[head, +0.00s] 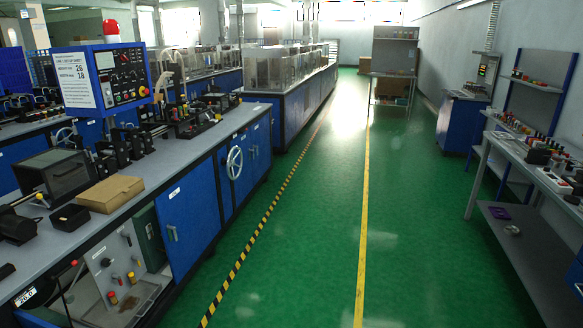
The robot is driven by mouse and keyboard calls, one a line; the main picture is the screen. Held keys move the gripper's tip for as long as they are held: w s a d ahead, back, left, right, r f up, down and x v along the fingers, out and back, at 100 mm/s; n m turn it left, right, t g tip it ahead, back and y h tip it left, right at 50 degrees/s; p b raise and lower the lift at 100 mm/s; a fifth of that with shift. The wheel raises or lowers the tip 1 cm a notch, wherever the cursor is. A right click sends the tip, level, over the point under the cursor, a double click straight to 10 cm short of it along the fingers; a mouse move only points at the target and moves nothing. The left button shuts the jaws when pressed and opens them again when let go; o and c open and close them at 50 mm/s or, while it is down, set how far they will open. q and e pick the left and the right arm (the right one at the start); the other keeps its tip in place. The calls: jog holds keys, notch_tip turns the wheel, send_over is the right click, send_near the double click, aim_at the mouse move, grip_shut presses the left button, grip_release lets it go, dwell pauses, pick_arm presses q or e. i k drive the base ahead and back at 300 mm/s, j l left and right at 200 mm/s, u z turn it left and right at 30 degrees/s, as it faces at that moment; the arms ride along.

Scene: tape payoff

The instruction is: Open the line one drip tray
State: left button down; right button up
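No part marked as the line one drip tray can be read in the head view. On the left, the long blue bench (206,150) has an open bay low at its near end. In it are a pale panel (112,262) with small knobs and a shallow light-coloured tray-like floor (125,308); I cannot tell whether this is the drip tray. A spoked handwheel (234,162) sits further along the front. Neither gripper is in view.
A control box (104,77) with a red beacon (111,29) stands over the bench. A cardboard box (111,193) lies on the bench top. The green floor aisle (310,220) is clear. A grey workbench (525,180) with parts lines the right side; shelving (394,50) stands far back.

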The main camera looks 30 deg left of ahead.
aim_at(130, 307)
jog(key=u, duration=2.25)
jog(key=k+l, duration=0.1)
jog(key=l, duration=0.4)
jog(key=i+l, duration=0.1)
jog(key=l, duration=0.4)
jog(key=i+l, duration=0.1)
jog(key=l, duration=0.4)
jog(key=i+l, duration=0.1)
jog(key=l, duration=0.35)
jog(key=i+l, duration=0.1)
jog(key=l, duration=0.4)
jog(key=i+l, duration=0.1)
jog(key=l, duration=0.4)
